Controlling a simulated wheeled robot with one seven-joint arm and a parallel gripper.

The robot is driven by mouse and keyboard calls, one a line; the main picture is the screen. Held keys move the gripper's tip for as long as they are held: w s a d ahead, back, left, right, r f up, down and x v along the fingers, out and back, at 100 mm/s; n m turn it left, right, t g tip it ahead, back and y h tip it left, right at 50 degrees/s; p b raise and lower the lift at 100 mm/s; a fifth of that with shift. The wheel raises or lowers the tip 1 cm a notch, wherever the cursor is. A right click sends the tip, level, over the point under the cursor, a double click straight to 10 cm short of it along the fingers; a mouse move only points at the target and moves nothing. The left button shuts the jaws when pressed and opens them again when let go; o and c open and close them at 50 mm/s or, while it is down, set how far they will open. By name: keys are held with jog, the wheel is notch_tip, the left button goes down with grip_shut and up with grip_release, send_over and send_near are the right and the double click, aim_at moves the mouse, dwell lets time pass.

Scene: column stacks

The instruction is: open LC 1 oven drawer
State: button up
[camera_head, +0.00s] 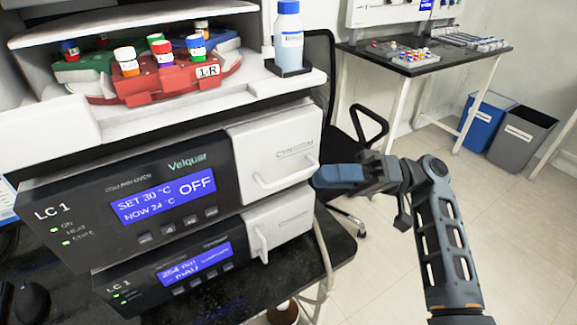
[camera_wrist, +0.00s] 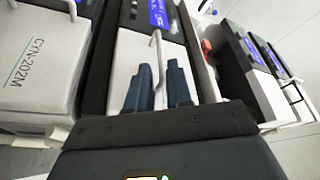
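The LC 1 oven (camera_head: 135,205) is the upper dark module in the head view, its display reading SET 30 °C, NOW 24 °C, OFF. Its white drawer (camera_head: 250,150), at the right of the front, looks shut and has a bar handle (camera_head: 287,183). My gripper (camera_head: 316,180) appears just right of that handle, pointing left. In the wrist view my gripper (camera_wrist: 160,92) is open, with a gap between two dark blue fingers. A thin bar handle (camera_wrist: 153,42) shows just beyond the gap. I cannot tell which drawer it belongs to, or whether the fingers touch it.
A second module (camera_head: 150,280) with its own white drawer (camera_head: 285,218) sits below the oven. Vials in a red tray (camera_head: 185,80) and a blue-capped bottle (camera_head: 288,45) stand above. A black chair (camera_head: 318,60) is behind.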

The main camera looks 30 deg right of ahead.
aim_at(293, 177)
jog(key=p+x, duration=0.1)
jog(key=x, duration=0.6)
jog(key=shift+p, duration=0.4)
grip_shut()
